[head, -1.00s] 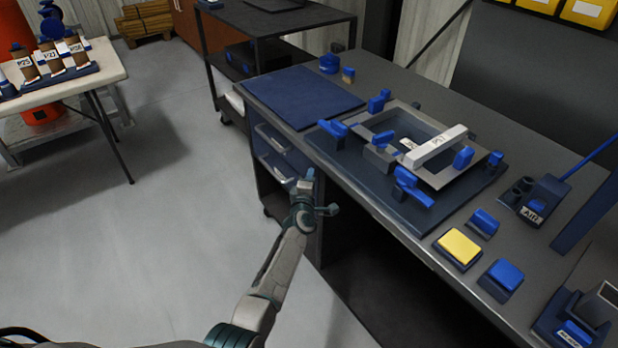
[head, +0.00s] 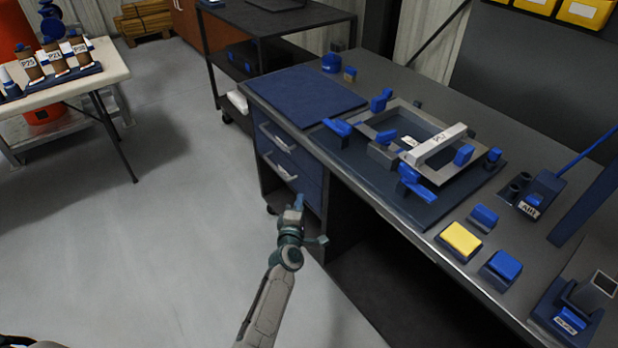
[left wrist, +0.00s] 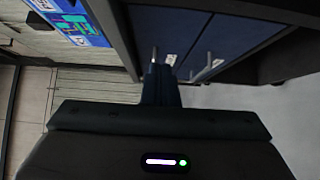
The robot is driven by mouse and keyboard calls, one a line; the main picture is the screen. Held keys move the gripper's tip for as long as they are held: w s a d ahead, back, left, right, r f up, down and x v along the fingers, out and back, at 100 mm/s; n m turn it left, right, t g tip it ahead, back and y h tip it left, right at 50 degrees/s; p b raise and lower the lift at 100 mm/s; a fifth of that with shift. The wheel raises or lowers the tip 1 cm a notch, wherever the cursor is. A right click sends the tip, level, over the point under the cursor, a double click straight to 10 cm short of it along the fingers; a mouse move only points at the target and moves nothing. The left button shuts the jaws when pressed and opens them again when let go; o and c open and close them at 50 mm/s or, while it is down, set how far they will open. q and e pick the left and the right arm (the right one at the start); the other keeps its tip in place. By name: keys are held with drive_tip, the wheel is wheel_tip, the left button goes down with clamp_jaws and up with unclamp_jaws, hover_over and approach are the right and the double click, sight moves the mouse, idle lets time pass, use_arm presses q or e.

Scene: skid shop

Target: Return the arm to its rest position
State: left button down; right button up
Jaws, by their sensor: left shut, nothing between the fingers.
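My left gripper (head: 299,203) is shut and empty in the head view. It hangs in the air in front of the workbench's drawers, below the level of the bench top. In the left wrist view the closed fingers (left wrist: 161,85) point toward the dark blue drawer fronts (left wrist: 205,45). My right gripper is not in view.
The workbench (head: 395,85) holds a blue clamp fixture with a grey frame (head: 385,120), a yellow button block (head: 460,240) and blue blocks. A white table (head: 110,72) with labelled parts stands at the left. A black cart (head: 300,22) stands behind. The grey floor (head: 170,240) is clear.

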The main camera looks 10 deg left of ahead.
use_arm(q)
drive_tip(key=s+a+f+m+g+h+p, duration=0.15)
drive_tip(key=s+f+m+g, duration=0.35)
drive_tip(key=s+f, duration=0.75)
drive_tip(key=s+a+f+m+g+h+p, duration=0.1)
drive_tip(key=s+a+f+m+g, duration=0.15)
drive_tip(key=s+f+m, duration=0.9)
drive_tip(key=s+a+f+m+g, duration=0.1)
drive_tip(key=s+a+f+g, duration=0.2)
drive_tip(key=s, duration=0.6)
drive_tip(key=s+a+f+g+y, duration=0.1)
drive_tip(key=s+a+f+g, duration=0.2)
drive_tip(key=s+f, duration=0.5)
drive_tip(key=s+a+f+m+g+y, duration=0.1)
drive_tip(key=s+a+f+g, duration=0.2)
drive_tip(key=s, duration=0.9)
wheel_tip(320, 180, down, 2)
drive_tip(key=shift+s+f+m+p, duration=0.25)
drive_tip(key=shift+m+p, duration=0.1)
drive_tip(key=shift+p, duration=0.1)
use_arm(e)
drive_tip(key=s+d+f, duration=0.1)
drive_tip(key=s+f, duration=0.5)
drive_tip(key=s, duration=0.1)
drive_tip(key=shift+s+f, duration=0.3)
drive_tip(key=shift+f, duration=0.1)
